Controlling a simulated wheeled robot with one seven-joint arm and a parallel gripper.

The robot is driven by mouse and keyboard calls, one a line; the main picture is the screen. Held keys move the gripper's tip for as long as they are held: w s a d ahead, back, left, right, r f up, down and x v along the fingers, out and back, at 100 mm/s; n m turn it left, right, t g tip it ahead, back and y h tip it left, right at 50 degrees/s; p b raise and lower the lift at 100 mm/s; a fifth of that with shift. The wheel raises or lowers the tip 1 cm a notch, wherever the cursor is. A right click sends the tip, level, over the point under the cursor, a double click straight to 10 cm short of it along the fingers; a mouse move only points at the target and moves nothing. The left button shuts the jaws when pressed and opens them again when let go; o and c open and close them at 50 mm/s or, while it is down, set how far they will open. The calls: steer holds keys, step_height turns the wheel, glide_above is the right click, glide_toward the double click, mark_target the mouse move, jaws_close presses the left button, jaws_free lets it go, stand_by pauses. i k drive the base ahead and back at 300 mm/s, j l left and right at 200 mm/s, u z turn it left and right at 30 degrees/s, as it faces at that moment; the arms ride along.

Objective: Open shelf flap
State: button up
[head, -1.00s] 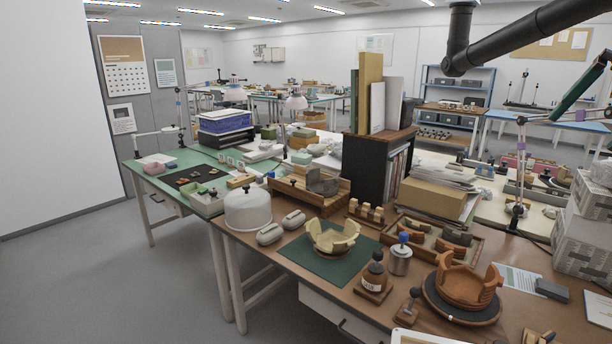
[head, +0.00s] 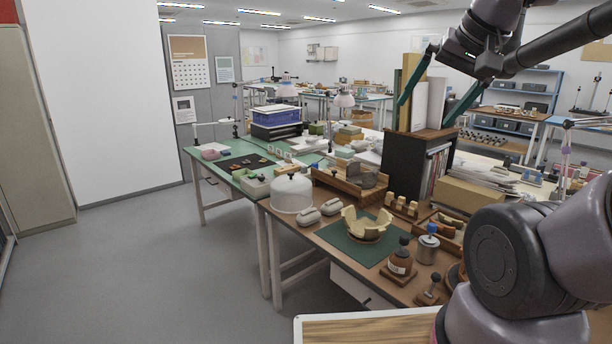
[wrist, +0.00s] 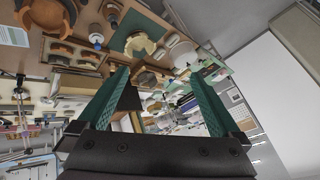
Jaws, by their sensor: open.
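I cannot make out a shelf flap in either view. A small dark shelf unit (head: 418,160) stands on the brown workbench in the head view, with folders in its right side and boards on top. A blue-grey open shelf rack (head: 512,100) stands at the back right, with bins on it. My gripper (head: 423,122) is raised at the upper right of the head view, its green fingers spread in front of the boards. The wrist view shows the two fingers apart (wrist: 158,72), with nothing between them.
A beige cabinet (head: 32,130) stands at the left edge. The grey floor at left is clear.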

mark_target(354, 190)
steer(key=i+j+z, duration=0.1)
steer(key=i+j, duration=0.35)
steer(key=j, duration=0.2)
steer(key=i+j+z, duration=0.15)
steer(key=j, duration=0.2)
steer(key=i+j, duration=0.25)
steer(key=i+j+z, duration=0.15)
steer(key=j, duration=0.3)
steer(key=i+j+z, duration=0.1)
steer(key=j, duration=0.3)
steer(key=i+j, duration=0.3)
steer(key=i+j+z, duration=0.15)
steer(key=j, duration=0.35)
